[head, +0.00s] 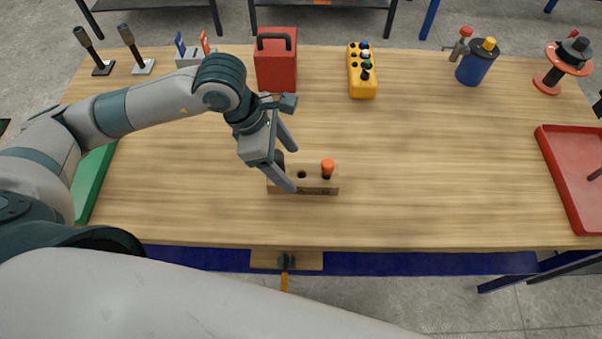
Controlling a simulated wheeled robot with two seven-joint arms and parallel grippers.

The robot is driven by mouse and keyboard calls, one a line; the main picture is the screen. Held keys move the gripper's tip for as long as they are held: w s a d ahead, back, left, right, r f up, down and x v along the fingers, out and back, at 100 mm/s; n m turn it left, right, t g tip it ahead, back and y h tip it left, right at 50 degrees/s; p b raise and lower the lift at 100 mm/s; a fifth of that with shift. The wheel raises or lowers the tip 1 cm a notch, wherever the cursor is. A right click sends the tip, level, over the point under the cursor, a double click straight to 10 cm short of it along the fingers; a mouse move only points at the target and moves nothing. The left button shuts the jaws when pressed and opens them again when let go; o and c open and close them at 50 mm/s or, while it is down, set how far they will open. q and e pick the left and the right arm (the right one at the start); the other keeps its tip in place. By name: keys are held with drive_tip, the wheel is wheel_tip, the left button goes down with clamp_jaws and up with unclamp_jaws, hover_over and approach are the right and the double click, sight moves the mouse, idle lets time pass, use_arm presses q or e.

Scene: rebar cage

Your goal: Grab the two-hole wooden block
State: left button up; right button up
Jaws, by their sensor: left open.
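The small wooden block (320,190) lies on the table near its front edge, left of centre. One dark hole shows in its top; its left end is partly hidden by my left gripper. An orange-capped dark piece (327,168) stands at its right end, and a dark piece shows behind my fingers at its left end. My left gripper (294,168) is open, with one finger in front of the block's left part and the other further back. I cannot tell whether it touches the block. My right gripper is not in view.
A red box (276,68) with a black handle and a yellow button box (362,75) stand at the back. A blue canister (477,64) and red spool (565,62) are back right. A red tray (562,185) is far right, a green tray (93,180) left. The table's centre-right is clear.

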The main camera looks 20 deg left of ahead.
sight(298, 171)
use_arm(q)
drive_tip(key=shift+w+d+f+p, duration=0.15)
drive_tip(key=shift+d+f+p, duration=0.15)
drive_tip(key=shift+f+p, duration=0.4)
drive_tip(key=p+x, duration=0.1)
drive_tip(key=x, duration=0.1)
drive_tip(key=shift+w+d+f, duration=0.1)
drive_tip(key=shift+d+f, duration=0.1)
drive_tip(key=shift+f, duration=0.2)
drive_tip(key=shift+d+f, duration=0.15)
drive_tip(key=shift+f, duration=0.2)
drive_tip(key=shift+c, duration=0.4)
drive_tip(key=shift+w, duration=0.1)
drive_tip(key=c, duration=1.2)
drive_tip(key=shift+r, duration=0.15)
